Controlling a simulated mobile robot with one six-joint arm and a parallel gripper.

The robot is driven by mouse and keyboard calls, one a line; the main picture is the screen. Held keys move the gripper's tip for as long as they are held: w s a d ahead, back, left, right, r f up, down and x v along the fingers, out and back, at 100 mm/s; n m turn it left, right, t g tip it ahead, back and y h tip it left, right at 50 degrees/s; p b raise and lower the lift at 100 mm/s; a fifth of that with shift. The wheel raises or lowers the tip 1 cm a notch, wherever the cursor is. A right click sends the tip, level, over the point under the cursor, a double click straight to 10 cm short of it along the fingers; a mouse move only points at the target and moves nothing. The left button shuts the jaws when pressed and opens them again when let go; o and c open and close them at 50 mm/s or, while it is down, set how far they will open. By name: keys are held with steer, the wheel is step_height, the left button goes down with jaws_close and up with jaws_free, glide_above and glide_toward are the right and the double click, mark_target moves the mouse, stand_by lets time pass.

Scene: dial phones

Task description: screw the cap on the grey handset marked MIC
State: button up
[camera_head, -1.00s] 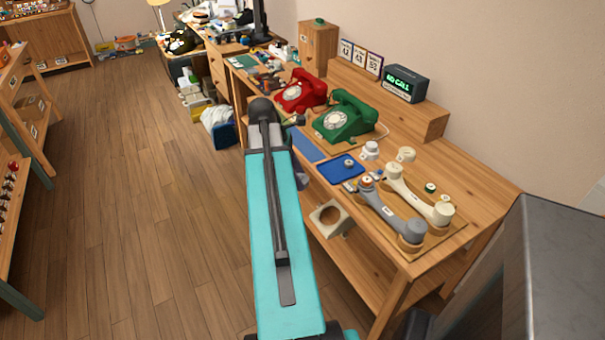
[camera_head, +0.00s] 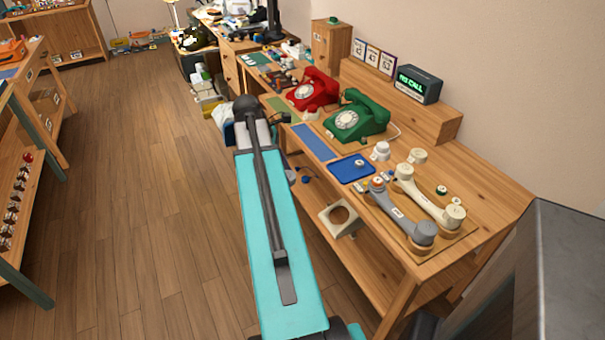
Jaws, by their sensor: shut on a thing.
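The grey handset (camera_head: 401,217) lies on a wooden board near the bench's front right corner. A small pale label sits on its grip, too small to read. Its far end (camera_head: 377,187) shows an orange-brown part; its near end (camera_head: 424,234) is a broad grey round piece. A white round piece (camera_head: 381,151) and a cream round piece (camera_head: 418,156) stand behind it, and I cannot tell whether either is a cap for it. My teal arm link reaches up left of the bench. My gripper and whatever it holds are hidden.
A cream handset (camera_head: 428,197) lies beside the grey one. A blue tray (camera_head: 351,167) with small parts is to its left. Green (camera_head: 358,119) and red (camera_head: 315,91) dial phones stand farther back. Open floor lies left.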

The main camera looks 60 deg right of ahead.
steer(key=w+a+r+n, duration=0.2)
steer(key=w+a+n, duration=0.1)
steer(key=w+a, duration=1.8)
steer(key=w+a+n, duration=0.1)
steer(key=w+a, duration=0.3)
steer(key=a, duration=0.9)
steer(key=w+a+r+n+t+h, duration=0.1)
steer(key=w+a, duration=0.3)
steer(key=a, duration=1)
steer(key=shift+w+r, duration=0.2)
steer(key=shift+h, duration=0.3)
